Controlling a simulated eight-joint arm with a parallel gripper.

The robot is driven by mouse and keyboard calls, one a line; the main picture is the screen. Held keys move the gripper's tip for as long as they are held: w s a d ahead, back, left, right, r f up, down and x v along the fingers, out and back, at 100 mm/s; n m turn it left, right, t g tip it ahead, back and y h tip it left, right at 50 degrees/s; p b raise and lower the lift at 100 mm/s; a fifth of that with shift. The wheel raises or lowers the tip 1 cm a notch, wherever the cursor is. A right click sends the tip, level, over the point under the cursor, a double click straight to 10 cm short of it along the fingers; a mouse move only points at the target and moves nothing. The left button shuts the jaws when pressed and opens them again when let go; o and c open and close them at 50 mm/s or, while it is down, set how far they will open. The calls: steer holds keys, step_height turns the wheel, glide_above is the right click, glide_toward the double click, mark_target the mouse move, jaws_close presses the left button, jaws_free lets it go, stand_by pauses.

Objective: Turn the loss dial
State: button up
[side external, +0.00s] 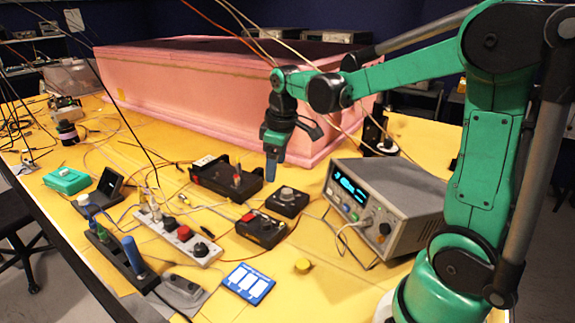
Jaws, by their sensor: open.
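Several small boxes on the bench carry knobs, and no label is readable, so I cannot tell which one is the loss dial. A black box with a grey round knob (287,194) sits right of the bench's middle. In front of it is a black box with a dark knob (262,228). A white strip box (178,236) bears dark and red knobs. My gripper (273,152) points down, open and empty, in the air behind and above the grey-knob box. It appears apart from every knob. The gap between its fingers is hard to see from this side.
A bench instrument with a lit display (372,207) stands right of the boxes. A large pink foam enclosure (215,95) fills the back. The front right bench is mostly clear.

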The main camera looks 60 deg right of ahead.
steer(key=n+g, duration=0.1)
steer(key=g, duration=0.1)
glide_above(287, 191)
steer(key=f, duration=0.3)
steer(key=shift+a+f, duration=0.25)
steer(key=shift+a, duration=0.1)
steer(key=shift+d+f+n+y, duration=0.3)
steer(key=shift+d+f, duration=0.15)
steer(key=shift+f, duration=2.75)
jaws_close()
